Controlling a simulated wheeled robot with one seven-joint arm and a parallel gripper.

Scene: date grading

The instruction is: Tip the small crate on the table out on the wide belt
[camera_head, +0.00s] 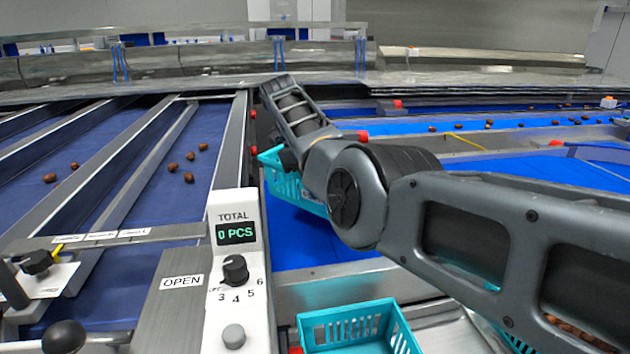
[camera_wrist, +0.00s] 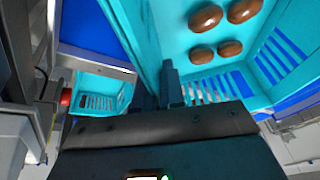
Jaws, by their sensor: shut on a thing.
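My gripper (camera_wrist: 172,88) is shut on one wall of the small teal crate (camera_wrist: 148,35), which fills the upper right of the wrist view. In the head view the crate (camera_head: 283,184) hangs at my arm's end, partly hidden by the arm. It appears above a blue belt (camera_head: 300,245); the height of the gap is unclear, and I cannot tell how far it is tilted. The fingertips are mostly hidden in the head view.
Another teal crate (camera_head: 352,312) stands at the bottom of the head view. A white counter post (camera_head: 237,265) reading 0 PCS stands left of the held crate. Metal-railed blue lanes with a few dates (camera_head: 188,177) lie left. A farther belt (camera_head: 460,128) carries several dates.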

